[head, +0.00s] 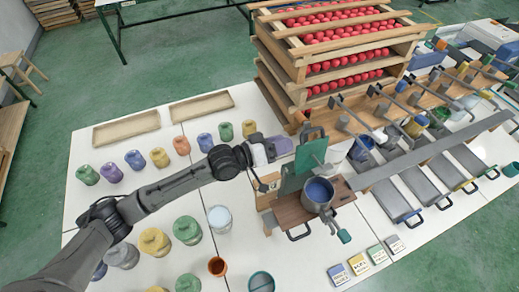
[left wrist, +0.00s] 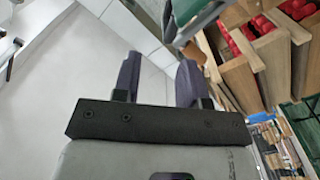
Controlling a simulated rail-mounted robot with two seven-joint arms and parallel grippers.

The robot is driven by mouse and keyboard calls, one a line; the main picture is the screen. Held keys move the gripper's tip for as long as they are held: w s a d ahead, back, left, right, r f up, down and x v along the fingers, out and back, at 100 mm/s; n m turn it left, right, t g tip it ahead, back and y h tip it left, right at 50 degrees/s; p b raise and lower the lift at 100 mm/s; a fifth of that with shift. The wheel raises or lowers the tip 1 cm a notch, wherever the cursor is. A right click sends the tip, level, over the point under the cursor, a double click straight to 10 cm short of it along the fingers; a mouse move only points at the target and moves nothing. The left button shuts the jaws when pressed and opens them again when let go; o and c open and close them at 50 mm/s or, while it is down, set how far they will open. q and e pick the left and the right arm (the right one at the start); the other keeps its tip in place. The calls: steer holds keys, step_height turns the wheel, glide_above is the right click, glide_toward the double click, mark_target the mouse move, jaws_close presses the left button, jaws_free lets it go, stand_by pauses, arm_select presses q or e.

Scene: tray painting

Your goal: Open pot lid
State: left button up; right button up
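A grey pot (head: 317,205) with blue inside its round top stands on a brown wooden board (head: 288,212). A teal-tipped handle (head: 344,236) sticks out at its front. An upright green panel (head: 310,156) with a dark handle stands just behind the pot; I cannot tell whether it is a lid. My left gripper (head: 284,146) is beside the panel's left edge, behind and left of the pot. In the left wrist view its two purple fingers (left wrist: 159,84) are apart with nothing between them. I cannot tell whether they touch the panel. My right gripper is out of view.
Stacked wooden trays of red balls (head: 345,72) rise close behind the left gripper. Colored paint jars (head: 187,230) stand on the white table at left. A grey bar (head: 430,151) and several grey trays (head: 430,185) lie right of the pot. Small labelled blocks (head: 358,264) lie in front.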

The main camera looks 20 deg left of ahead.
arm_select(q)
steer(key=v, duration=0.7)
steer(key=shift+b, duration=0.35)
steer(key=shift+s, duration=0.1)
step_height(320, 180, down, 7)
steer(key=s+a+m+g+y, duration=0.2)
steer(key=m+g+y, duration=0.2)
steer(key=m+y, duration=0.15)
steer(key=s+a+r+m+t+y, duration=0.1)
steer(key=s+a+r+m+y, duration=0.1)
steer(key=a+r+y, duration=0.3)
steer(key=s+d+f+n+g+y, duration=0.1)
steer(key=s+f+n+g, duration=0.1)
steer(key=s+f, duration=0.55)
steer(key=s+d+f+n+g, duration=0.25)
steer(key=s+f, duration=0.25)
steer(key=s, duration=0.6)
steer(key=s+f+n+g+y, duration=0.1)
steer(key=s+f+n+g, duration=0.1)
steer(key=s+f, duration=0.6)
step_height(320, 180, up, 23)
steer(key=p, duration=2)
steer(key=shift+s+p, duration=0.35)
steer(key=shift+p, duration=0.05)
